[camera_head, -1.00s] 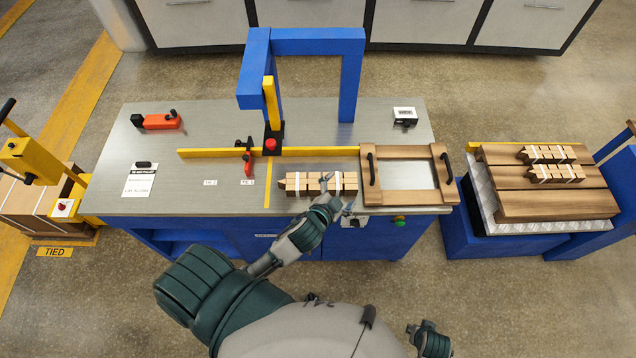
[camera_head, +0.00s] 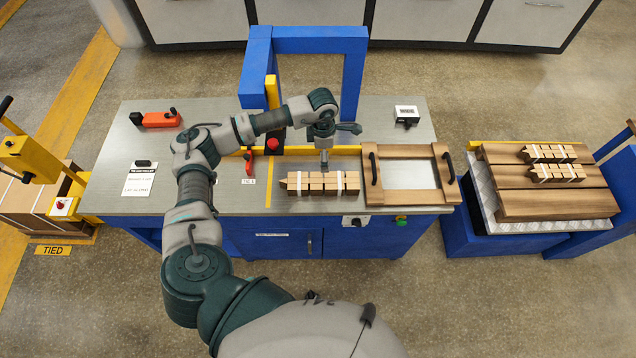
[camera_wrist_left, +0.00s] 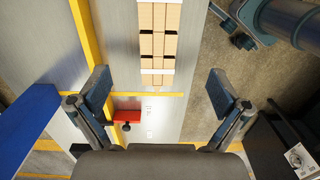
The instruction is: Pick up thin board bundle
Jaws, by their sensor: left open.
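A bundle of thin wooden boards (camera_head: 322,184) with white straps lies on the grey metal table in front of the yellow fence. The bundle lies within the gap's width, beyond the fingers, and is not held.
A blue frame (camera_head: 318,40) stands behind my arm. A wooden frame with black handles (camera_head: 408,196) lies right of the bundle. A red clamp (camera_head: 250,164) sits to its left. More tied bundles (camera_head: 558,172) rest on boards at the right. The table's left part is mostly clear.

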